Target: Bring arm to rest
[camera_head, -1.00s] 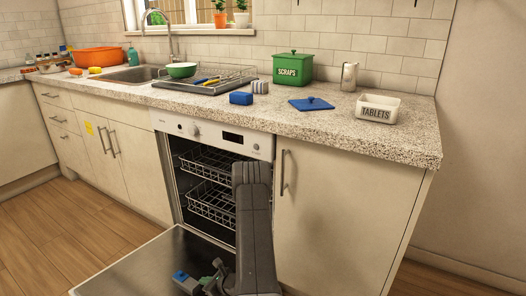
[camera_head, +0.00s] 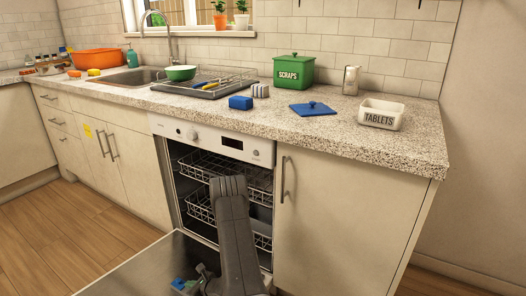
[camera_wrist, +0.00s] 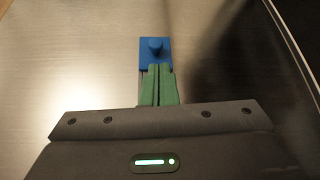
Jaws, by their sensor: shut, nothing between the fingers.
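My gripper (camera_wrist: 158,72) shows in the wrist view with its green fingers together and nothing between them. It points at a blue block with a round knob (camera_wrist: 155,49) on the dishwasher door's inner face. The fingertips overlap its near edge in the picture; I cannot tell whether they touch it. In the head view the same blue block (camera_head: 179,283) is at the bottom, and my gripper is partly hidden by my grey arm. The arm stands in front of the open dishwasher (camera_head: 214,142).
The dishwasher door (camera_head: 140,265) is folded down, and wire racks (camera_head: 205,167) are inside. On the counter (camera_head: 290,120) are a green SCRAPS bin (camera_head: 293,70), a blue lid (camera_head: 312,109), a white TABLETS box (camera_head: 381,114), a blue block (camera_head: 240,102) and a dish rack (camera_head: 205,85).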

